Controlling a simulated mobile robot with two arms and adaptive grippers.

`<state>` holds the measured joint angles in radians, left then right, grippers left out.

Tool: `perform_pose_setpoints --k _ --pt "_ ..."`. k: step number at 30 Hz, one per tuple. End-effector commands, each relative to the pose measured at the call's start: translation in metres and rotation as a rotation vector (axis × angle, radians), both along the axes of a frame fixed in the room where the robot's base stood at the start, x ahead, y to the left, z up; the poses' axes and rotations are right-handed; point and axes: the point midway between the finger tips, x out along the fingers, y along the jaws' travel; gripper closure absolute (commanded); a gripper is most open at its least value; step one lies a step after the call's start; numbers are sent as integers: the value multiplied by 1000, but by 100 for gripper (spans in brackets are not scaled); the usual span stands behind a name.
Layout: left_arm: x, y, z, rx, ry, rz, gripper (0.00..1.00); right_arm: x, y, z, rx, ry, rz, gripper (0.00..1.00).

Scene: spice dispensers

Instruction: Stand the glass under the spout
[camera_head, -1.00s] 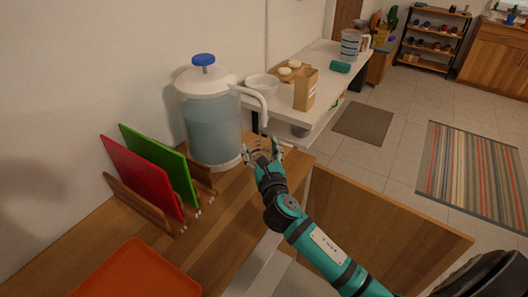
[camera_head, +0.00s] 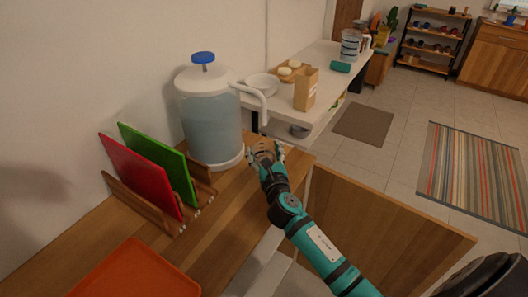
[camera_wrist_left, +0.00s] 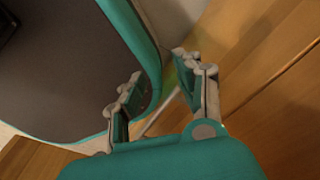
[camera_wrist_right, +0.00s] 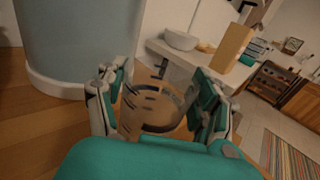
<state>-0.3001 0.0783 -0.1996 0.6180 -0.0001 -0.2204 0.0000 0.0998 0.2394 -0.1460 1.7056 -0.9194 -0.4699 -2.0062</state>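The clear glass (camera_wrist_right: 158,108) shows between the fingers of my right gripper (camera_wrist_right: 155,85) in the right wrist view. Both fingers appear to touch its sides. In the head view my right gripper (camera_head: 265,151) is at the counter's right edge, beside the dispenser's base, with the glass largely hidden by the hand. The large drink dispenser (camera_head: 211,125) has a blue knob and a white spout (camera_head: 257,98). The spout's tip is just above my right gripper in the picture. My left gripper (camera_wrist_left: 155,72) is open and empty in the left wrist view.
Red (camera_head: 140,175) and green (camera_head: 158,160) boards stand in a wooden rack left of the dispenser. An orange tray (camera_head: 135,272) lies in front.

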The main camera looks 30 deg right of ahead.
Motion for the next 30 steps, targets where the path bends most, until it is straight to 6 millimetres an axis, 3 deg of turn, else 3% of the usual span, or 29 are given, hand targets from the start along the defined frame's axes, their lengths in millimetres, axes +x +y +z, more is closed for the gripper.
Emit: perform_pose_setpoints --k 1,5,15,20,30 --pt "0 0 0 0 0 0 66 0 0 0 0 1 0 24" --pt "0 0 0 0 0 -1 66 0 0 0 -1 1 0 9" --pt "1 1 5 1 -2 -1 66 0 0 6 -1 0 0 9" --pt "1 1 2 0 -3 -1 66 -24 6 2 -1 3 2 9" --pt "1 1 -2 1 -3 -2 66 -93 24 2 1 3 1 9"
